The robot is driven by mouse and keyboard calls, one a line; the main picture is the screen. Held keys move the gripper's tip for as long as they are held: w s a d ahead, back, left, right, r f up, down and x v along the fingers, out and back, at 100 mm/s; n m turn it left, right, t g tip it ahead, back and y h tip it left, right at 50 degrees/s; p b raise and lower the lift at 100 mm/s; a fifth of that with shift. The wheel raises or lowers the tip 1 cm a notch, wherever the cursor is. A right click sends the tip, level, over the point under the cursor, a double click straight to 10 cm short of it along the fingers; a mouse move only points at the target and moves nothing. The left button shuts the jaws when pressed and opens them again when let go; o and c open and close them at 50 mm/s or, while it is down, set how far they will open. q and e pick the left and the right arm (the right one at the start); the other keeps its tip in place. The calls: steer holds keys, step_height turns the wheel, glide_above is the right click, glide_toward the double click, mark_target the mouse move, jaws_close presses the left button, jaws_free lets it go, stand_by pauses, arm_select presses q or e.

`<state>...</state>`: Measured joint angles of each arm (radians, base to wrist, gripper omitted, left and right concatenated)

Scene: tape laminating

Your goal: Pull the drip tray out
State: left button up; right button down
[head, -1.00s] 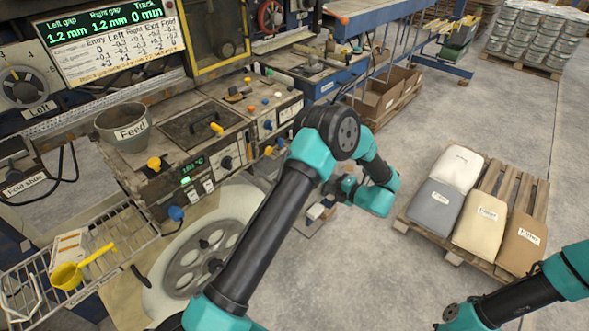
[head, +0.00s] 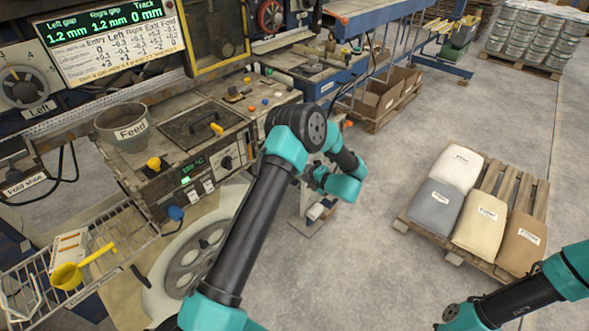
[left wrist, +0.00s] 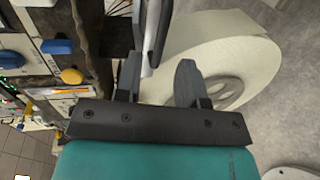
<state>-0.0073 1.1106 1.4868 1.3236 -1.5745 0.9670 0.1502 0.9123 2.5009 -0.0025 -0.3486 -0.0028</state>
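I cannot make out the drip tray for certain in either view. My left arm reaches over the machine front in the head view, and its wrist hides its gripper there. In the left wrist view my left gripper (left wrist: 157,80) has its two fingers apart. A dark and pale grey bar (left wrist: 152,30) shows at the gap between the fingers, close to the left one. I cannot tell if it touches. My right arm shows at the lower right of the head view, but its gripper is not visible.
A large white roll (head: 187,262) stands below the machine front; it also shows in the left wrist view (left wrist: 235,50). A Feed pot (head: 123,128) sits on the machine. A wire basket (head: 118,225) holds a yellow scoop (head: 68,276). A pallet (head: 530,190) carries sacks at right.

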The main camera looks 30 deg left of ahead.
arm_select(q)
steer(key=x, duration=0.6)
steer(key=shift+s, duration=0.1)
jaws_close()
stand_by(0.4)
